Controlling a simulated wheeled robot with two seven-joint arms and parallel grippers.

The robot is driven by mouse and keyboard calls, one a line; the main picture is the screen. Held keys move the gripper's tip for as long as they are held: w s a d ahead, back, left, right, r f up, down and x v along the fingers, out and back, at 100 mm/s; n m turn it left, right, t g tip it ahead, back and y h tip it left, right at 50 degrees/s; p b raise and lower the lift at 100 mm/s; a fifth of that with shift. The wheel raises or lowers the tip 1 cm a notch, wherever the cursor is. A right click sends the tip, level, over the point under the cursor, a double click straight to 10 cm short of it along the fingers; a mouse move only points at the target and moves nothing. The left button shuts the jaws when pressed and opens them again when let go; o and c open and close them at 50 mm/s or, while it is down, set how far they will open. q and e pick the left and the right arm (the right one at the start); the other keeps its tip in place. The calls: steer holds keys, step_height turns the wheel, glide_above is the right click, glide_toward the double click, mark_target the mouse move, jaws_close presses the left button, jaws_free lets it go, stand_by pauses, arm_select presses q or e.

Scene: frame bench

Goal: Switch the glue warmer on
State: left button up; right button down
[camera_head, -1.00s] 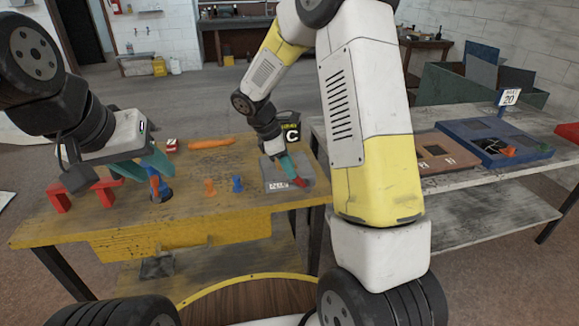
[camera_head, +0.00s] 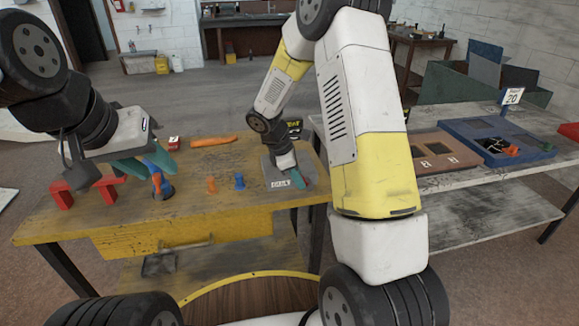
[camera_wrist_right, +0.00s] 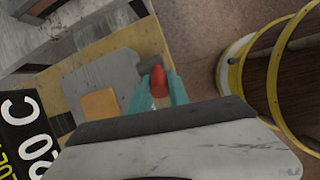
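The glue warmer seems to be the flat grey unit (camera_head: 275,172) with a white label at the right end of the yellow workbench. In the right wrist view its grey top (camera_wrist_right: 100,78) carries an orange square (camera_wrist_right: 100,103) and a red-tipped lever (camera_wrist_right: 158,80) at its edge. My right gripper (camera_head: 297,186) is down at this edge. In the wrist view its teal fingers (camera_wrist_right: 160,92) lie close on both sides of the lever and look shut on it.
A red stand (camera_head: 85,187), an orange peg (camera_head: 211,184), a blue peg (camera_head: 239,181) and an orange bar (camera_head: 213,141) are on the bench. A black and yellow sign (camera_wrist_right: 22,125) stands beside the warmer. A grey table (camera_head: 470,185) at right holds a blue tray (camera_head: 465,130).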

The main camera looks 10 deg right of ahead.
mark_target(308, 182)
steer(key=shift+d+r, duration=0.1)
steer(key=y, duration=0.1)
steer(key=d+y, duration=0.1)
steer(key=y, duration=0.1)
steer(key=shift+d+r, duration=0.25)
steer(key=shift+r, duration=0.1)
steer(key=y, duration=0.1)
steer(key=d+y, duration=0.1)
steer(key=y, duration=0.1)
steer(key=d+y, duration=0.1)
steer(key=y, duration=0.1)
steer(key=shift+w+r, duration=0.15)
steer(key=shift+r, duration=0.1)
steer(key=d+y, duration=0.1)
steer(key=y, duration=0.2)
steer(key=shift+d+f+y, duration=0.15)
steer(key=shift+d+y, duration=0.15)
steer(key=shift+d, duration=0.05)
steer(key=shift+d+f+y, duration=0.25)
steer(key=shift+d+y, duration=0.15)
steer(key=shift+y, duration=0.7)
steer(key=shift+d+f+y, duration=0.25)
steer(key=shift+d+y, duration=0.15)
steer(key=shift+y, duration=0.7)
steer(key=c, duration=1.5)
jaws_free()
